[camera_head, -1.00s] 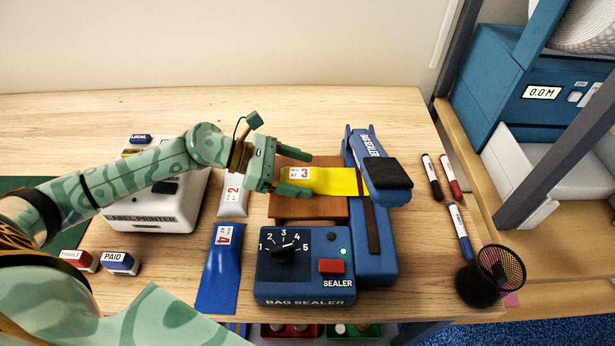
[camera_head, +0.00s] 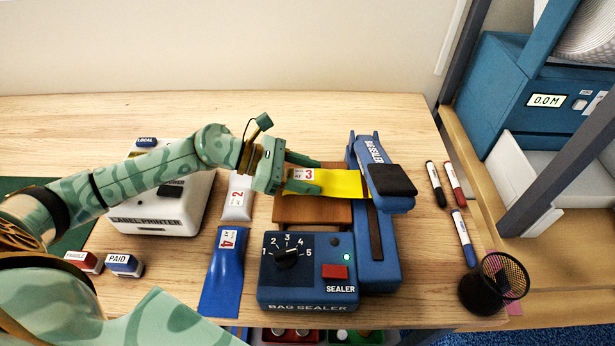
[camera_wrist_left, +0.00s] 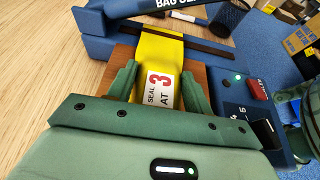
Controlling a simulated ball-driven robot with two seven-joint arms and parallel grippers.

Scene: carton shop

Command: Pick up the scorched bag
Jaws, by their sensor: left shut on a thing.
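The yellow bag (camera_head: 345,184), labelled "SEAL AT 3", lies on a brown wooden block (camera_head: 315,209), its far end under the sealer arm. I see no clear scorch mark on any bag. My left gripper (camera_head: 318,176) is shut on the yellow bag at its labelled end. In the left wrist view the fingers (camera_wrist_left: 160,85) press on both sides of the yellow bag (camera_wrist_left: 158,55). My right gripper is not in view.
A white bag marked 2 (camera_head: 238,203) and a blue bag marked 4 (camera_head: 223,270) lie left of the sealer. A label printer (camera_head: 150,218) stands farther left. Markers (camera_head: 462,226) and a mesh cup (camera_head: 482,292) are at the right edge. The back of the table is clear.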

